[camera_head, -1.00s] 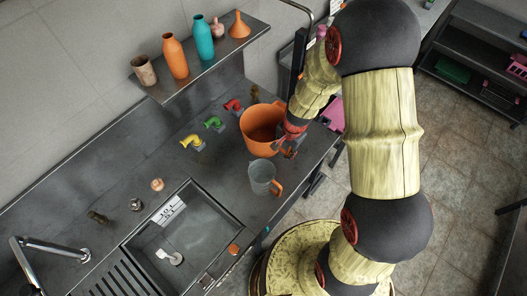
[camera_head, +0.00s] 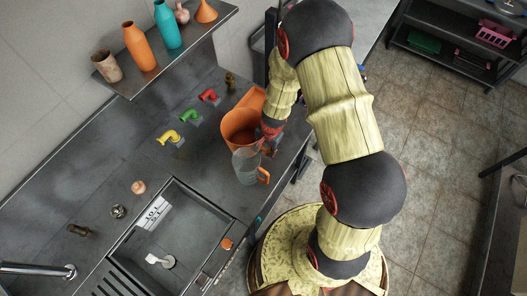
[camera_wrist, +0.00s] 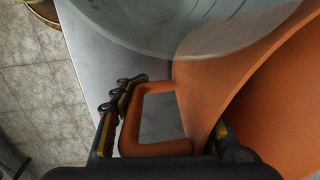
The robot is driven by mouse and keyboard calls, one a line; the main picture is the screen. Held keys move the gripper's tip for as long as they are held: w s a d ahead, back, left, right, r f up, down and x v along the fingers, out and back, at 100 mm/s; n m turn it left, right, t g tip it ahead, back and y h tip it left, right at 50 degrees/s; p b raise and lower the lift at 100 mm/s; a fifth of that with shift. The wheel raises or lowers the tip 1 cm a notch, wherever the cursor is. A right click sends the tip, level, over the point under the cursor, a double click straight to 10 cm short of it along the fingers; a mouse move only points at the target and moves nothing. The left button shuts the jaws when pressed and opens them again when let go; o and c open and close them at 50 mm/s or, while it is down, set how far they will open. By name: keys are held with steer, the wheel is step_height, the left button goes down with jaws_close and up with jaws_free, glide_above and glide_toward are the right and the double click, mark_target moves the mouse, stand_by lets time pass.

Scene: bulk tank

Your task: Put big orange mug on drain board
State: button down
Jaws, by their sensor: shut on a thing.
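The big orange mug (camera_head: 236,122) is on the counter side near the robot, right of the coloured taps. It looks tilted, and I cannot tell whether its base still touches the counter. My gripper (camera_head: 270,137) is shut on its handle; the wrist view shows the fingers (camera_wrist: 165,115) at the orange handle (camera_wrist: 157,149), with the mug's wall (camera_wrist: 275,110) to the right. Part of the mug is hidden by my arm. The drain board (camera_head: 117,283), a ribbed area, shows partly at the lower left, beside the sink.
A grey translucent jug (camera_head: 246,168) with an orange handle is close against or overlapping the mug; it also fills the top of the wrist view (camera_wrist: 190,25). The sink (camera_head: 180,232) lies left of it. A shelf (camera_head: 185,52) with bottles hangs above the counter.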

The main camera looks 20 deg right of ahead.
steer(key=shift+f, duration=0.5)
steer(key=shift+f, duration=0.2)
steer(key=c, duration=1)
jaws_free()
steer(key=shift+r, duration=0.15)
